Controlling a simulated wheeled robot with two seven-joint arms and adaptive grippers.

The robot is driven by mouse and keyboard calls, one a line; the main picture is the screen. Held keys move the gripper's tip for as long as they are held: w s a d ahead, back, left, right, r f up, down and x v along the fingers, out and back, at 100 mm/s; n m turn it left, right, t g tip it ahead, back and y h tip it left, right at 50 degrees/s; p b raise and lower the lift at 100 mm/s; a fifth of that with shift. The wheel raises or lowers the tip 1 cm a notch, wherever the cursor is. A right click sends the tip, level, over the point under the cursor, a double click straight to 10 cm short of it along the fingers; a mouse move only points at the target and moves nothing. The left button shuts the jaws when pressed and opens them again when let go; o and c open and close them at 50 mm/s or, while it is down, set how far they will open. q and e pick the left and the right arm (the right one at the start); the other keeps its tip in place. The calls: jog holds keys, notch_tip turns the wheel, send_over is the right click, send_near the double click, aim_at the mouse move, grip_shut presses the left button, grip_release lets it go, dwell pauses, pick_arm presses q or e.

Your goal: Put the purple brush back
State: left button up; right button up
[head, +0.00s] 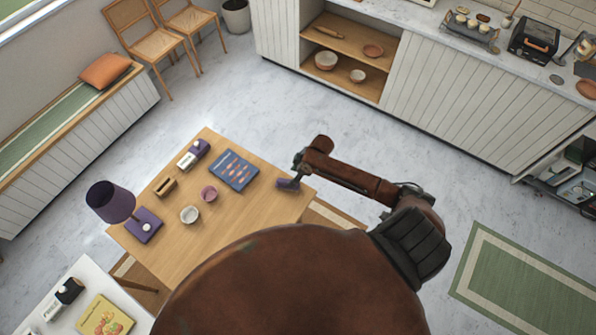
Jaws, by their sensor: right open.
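A small purple thing that looks like the brush (288,184) is at the right corner of the wooden table (245,215). Its wide end points left, and its upper end runs up to the dark fingers of my right gripper (298,168). The gripper is open and right at the brush; I cannot tell whether they touch. My right arm reaches in from the right over the floor. My left gripper is not in view.
The table also holds a blue book (234,170), a pink cup (209,193), a white bowl (189,214), a wooden holder (165,186) and a purple lamp (111,202). A white table (70,275) stands at lower left. Open floor lies behind.

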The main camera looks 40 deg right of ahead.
jog(key=shift+v, duration=2.3)
